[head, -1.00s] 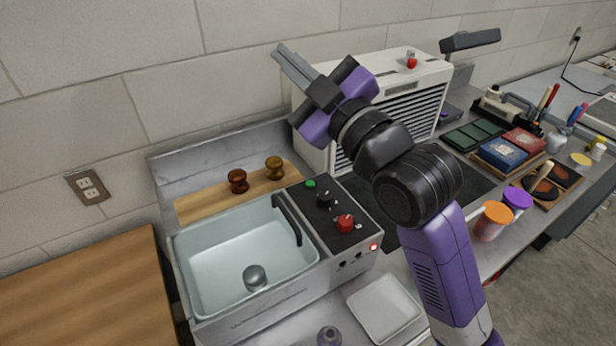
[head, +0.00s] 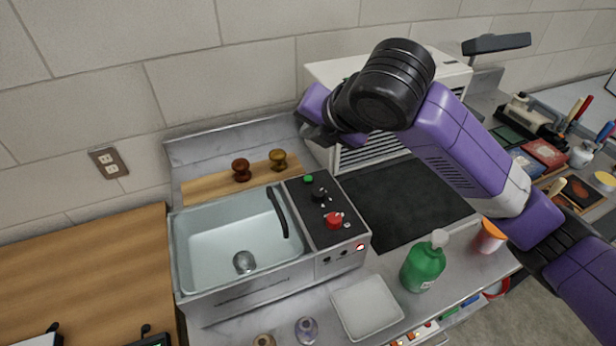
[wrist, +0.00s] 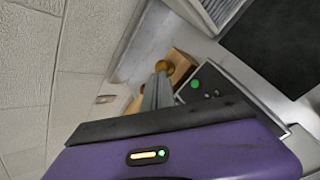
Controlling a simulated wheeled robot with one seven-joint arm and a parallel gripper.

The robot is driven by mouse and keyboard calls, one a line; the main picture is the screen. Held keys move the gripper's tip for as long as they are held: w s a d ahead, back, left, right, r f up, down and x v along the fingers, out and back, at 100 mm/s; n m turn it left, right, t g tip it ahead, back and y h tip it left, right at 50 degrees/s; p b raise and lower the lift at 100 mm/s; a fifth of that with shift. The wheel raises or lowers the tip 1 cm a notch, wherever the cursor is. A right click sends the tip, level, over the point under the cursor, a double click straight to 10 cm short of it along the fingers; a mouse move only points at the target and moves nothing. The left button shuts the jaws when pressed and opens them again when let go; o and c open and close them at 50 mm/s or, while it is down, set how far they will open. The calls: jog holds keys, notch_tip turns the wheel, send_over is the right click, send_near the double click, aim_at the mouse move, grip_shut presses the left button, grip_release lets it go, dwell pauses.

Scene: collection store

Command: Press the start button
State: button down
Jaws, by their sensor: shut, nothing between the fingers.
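The control panel (head: 325,212) beside the sink basin carries a small round green button (head: 308,179), a black knob (head: 318,195) and a large red button (head: 333,220). No label is readable, but the green button looks like the start button. It also shows in the wrist view (wrist: 195,84), to the right of my fingers. My gripper (head: 320,136) hangs above and behind the panel, partly hidden by my wrist in the head view. In the wrist view my gripper (wrist: 162,74) has its fingers together and empty, apart from the green button.
Two knob-like pieces, one brown (head: 241,170) and one yellowish (head: 277,159), stand on a wooden strip behind the basin (head: 240,240). A white louvred box (head: 325,72) stands behind my arm. A green bottle (head: 423,265) and a white tray (head: 367,308) are in front.

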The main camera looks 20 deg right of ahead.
jog(key=shift+s+n, duration=0.1)
jog(key=shift+n, duration=0.2)
jog(key=shift+f, duration=0.1)
jog(key=b, duration=0.7)
send_over(310, 184)
notch_tip(310, 184, down, 9)
jog(key=shift+r, duration=0.15)
dwell(1.8)
jog(key=shift+f+b, duration=0.3)
jog(key=shift+f, duration=0.1)
jog(key=shift+f+b, duration=0.4)
jog(key=shift+f, duration=0.05)
dwell(0.5)
jog(key=shift+r, duration=0.1)
jog(key=shift+r+p, duration=0.6)
jog(key=shift+r, duration=0.15)
jog(key=shift+r, duration=0.15)
